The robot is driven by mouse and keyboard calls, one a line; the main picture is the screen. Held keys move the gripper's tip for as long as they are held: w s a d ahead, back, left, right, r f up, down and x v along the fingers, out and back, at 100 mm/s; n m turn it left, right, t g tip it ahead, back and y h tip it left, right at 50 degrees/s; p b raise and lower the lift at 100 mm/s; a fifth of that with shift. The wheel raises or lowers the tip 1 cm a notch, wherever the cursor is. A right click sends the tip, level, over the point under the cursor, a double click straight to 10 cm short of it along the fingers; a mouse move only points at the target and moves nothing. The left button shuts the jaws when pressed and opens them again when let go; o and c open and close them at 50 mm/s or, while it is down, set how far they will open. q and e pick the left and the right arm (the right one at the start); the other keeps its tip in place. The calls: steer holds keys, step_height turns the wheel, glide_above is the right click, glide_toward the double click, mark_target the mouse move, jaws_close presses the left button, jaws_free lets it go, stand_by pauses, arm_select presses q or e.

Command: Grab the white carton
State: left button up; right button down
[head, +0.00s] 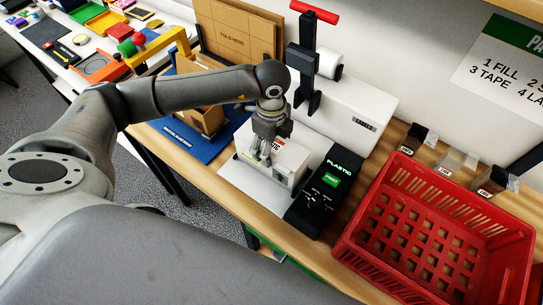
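The white carton (288,163) stands on a white plate (240,184) on the wooden bench, in the middle of the head view. A small red mark shows near its top. My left gripper (259,160) points down at the carton's left part, and its fingers overlap the carton in the picture. The fingers look close together. I cannot tell whether they touch the carton or hold it, and they hide part of it. My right gripper is not in view.
A black device with a green screen (331,180) stands just right of the carton. Further right is an empty red crate (360,222). A white machine (350,112) with a red-handled black post stands behind. Brown cardboard (237,32) and a blue mat (188,141) lie left.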

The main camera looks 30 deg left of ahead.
arm_select(q)
steer(key=c, duration=0.7)
steer(key=shift+r, duration=0.1)
